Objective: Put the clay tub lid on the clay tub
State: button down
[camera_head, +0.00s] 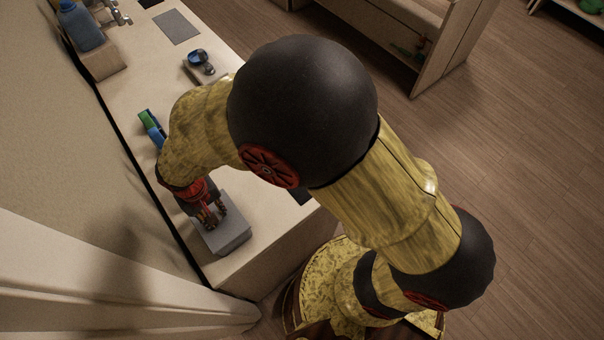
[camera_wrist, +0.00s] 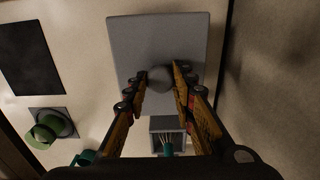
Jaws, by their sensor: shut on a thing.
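The grey rectangular clay tub lid (camera_wrist: 152,38) fills the upper middle of the wrist view, with a round knob (camera_wrist: 160,78) at its centre. My gripper (camera_wrist: 163,80) has its two fingertips on either side of this knob and is shut on it. In the head view my gripper (camera_head: 215,218) points down over a grey block-like shape (camera_head: 234,240) at the near end of the counter. This shape has a visible side below its top. The clay tub cannot be told apart from the lid here, so I cannot tell whether the lid rests on it or hangs above it.
The wall edges the counter (camera_head: 152,70) on the left. Green and blue items (camera_head: 152,128) stand near that edge. A dark blue round object (camera_head: 198,58) and a blue bottle (camera_head: 80,28) are farther back. The wrist view shows a small grey holder (camera_wrist: 165,124) below the lid.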

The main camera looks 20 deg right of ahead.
jog(key=c, duration=1.4)
grip_release()
jog(key=shift+r, duration=0.15)
jog(key=shift+r+p, duration=2.75)
jog(key=shift+r, duration=1.1)
notch_tip(320, 180, up, 12)
